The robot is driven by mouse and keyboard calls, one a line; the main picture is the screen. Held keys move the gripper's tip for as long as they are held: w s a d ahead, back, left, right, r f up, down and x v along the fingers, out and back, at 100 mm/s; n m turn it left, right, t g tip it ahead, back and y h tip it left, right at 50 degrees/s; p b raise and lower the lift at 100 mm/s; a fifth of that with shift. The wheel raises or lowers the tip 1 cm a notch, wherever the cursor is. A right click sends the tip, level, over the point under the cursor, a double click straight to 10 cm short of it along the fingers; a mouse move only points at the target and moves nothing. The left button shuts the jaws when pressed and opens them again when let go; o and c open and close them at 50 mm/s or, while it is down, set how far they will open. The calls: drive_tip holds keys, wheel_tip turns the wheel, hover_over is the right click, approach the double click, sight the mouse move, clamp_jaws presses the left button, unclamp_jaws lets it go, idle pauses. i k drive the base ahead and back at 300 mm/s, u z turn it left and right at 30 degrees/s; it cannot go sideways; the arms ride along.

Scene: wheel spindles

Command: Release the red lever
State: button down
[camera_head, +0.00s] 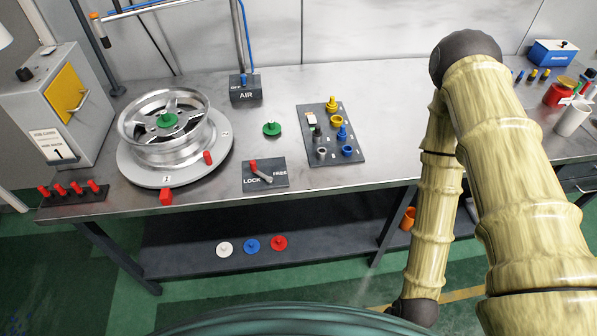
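The red lever (253,165) is on a dark plate (280,182) at the front edge of the bench. Its red knob is at the upper left of the plate, above the word LOCK, and its grey arm slants down to the right toward a pivot. The word FREE is at the plate's upper right. My arm, pale and ribbed, is at the right of the view. My gripper is not in view, so its state is hidden.
A metal wheel (187,141) sits on a round turntable (222,160) left of the lever. Red pegs (76,188) stand in a rack at the front left. A dark tray (349,118) with colored parts lies right of the lever. An AIR box (246,94) is behind.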

sight(270, 180)
drive_tip(key=z, duration=0.15)
drive_tip(key=k, duration=0.55)
drive_tip(key=u, duration=1.1)
